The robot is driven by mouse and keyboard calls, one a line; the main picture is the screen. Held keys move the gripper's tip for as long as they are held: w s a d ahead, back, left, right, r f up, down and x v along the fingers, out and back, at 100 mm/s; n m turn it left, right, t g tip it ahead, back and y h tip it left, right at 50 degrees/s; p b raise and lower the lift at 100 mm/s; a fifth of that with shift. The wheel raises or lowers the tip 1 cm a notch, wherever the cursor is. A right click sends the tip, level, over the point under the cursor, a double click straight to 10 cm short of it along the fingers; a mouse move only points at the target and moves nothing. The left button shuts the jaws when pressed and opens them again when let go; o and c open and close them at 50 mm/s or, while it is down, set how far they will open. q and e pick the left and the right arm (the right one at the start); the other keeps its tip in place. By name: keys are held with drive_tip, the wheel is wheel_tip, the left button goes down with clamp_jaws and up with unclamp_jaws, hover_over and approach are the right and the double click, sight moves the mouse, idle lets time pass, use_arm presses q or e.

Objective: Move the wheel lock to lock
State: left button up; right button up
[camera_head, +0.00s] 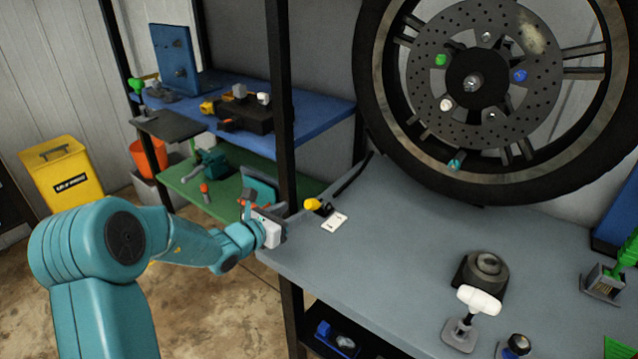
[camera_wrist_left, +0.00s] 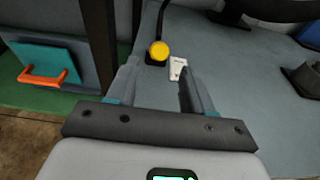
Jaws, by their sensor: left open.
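The wheel lock is a lever with a yellow knob (camera_head: 312,204) on a dark base at the back left of the grey workbench (camera_head: 390,255). A small white label plate (camera_head: 335,221) lies to its right. In the left wrist view the yellow knob (camera_wrist_left: 158,51) shows ahead between the finger lines, with the label (camera_wrist_left: 178,68) beside it. My left gripper (camera_head: 279,214) is open and empty at the bench's left edge, to the left of the knob and apart from it. The label's writing is too small to read. My right gripper is not in view.
A large wheel (camera_head: 477,85) with a brake disc stands behind the bench. A black post (camera_head: 281,110) rises close behind my left gripper. A white-handled tool (camera_head: 478,300) and a dark round part (camera_head: 484,272) stand at the right. The bench's middle is clear.

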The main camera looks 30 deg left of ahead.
sight(308, 204)
use_arm(q)
drive_tip(key=shift+p+x, duration=0.45)
drive_tip(key=shift+x, duration=2.35)
drive_tip(key=shift+w+f+b, duration=0.2)
drive_tip(key=shift+b, duration=0.15)
drive_tip(key=shift+w, duration=0.15)
drive_tip(key=shift+c, duration=0.3)
